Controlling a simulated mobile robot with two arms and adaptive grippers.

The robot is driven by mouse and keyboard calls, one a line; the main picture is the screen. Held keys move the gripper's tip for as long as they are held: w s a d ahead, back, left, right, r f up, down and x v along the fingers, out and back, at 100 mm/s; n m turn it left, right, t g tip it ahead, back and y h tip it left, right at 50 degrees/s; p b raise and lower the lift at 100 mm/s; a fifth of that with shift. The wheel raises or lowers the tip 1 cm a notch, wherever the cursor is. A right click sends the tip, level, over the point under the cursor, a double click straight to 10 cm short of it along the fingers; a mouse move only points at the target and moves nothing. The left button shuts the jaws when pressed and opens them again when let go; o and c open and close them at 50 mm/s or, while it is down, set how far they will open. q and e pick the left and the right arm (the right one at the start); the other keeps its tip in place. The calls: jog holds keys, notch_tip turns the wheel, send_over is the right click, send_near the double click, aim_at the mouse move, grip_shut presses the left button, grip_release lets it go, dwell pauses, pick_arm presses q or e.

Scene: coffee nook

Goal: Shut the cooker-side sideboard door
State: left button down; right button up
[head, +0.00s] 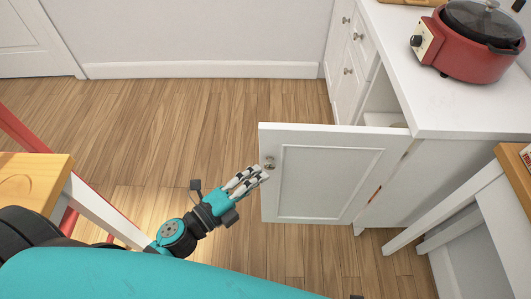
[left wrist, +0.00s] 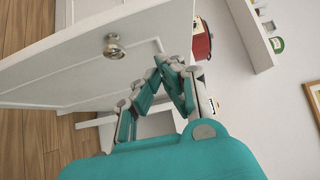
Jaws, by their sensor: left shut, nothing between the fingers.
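The white sideboard door (head: 325,175) stands wide open, swung out from the white sideboard (head: 455,110) into the room. Its round metal knob (head: 270,162) is near the door's free edge, and the knob also shows in the left wrist view (left wrist: 114,46). My left gripper (head: 262,172) is shut and empty, close to the door's free edge just below the knob in the head view. In the left wrist view its fingers (left wrist: 170,62) overlap the door panel; I cannot tell whether they touch it. My right gripper is not in view.
A red cooker (head: 470,50) with a dark lid stands on the sideboard top. White drawers (head: 352,45) lie beyond the opening. A wooden-topped table (head: 30,182) is at the left, another table (head: 518,175) at the right. The wooden floor (head: 180,125) beyond my gripper is clear.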

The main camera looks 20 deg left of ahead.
aim_at(280, 145)
pick_arm(q)
jog(key=shift+w+d+p, duration=0.15)
jog(key=shift+w, duration=1.45)
jog(key=shift+w+d+p, duration=0.1)
jog(key=shift+w+p, duration=0.05)
jog(key=shift+w, duration=1.45)
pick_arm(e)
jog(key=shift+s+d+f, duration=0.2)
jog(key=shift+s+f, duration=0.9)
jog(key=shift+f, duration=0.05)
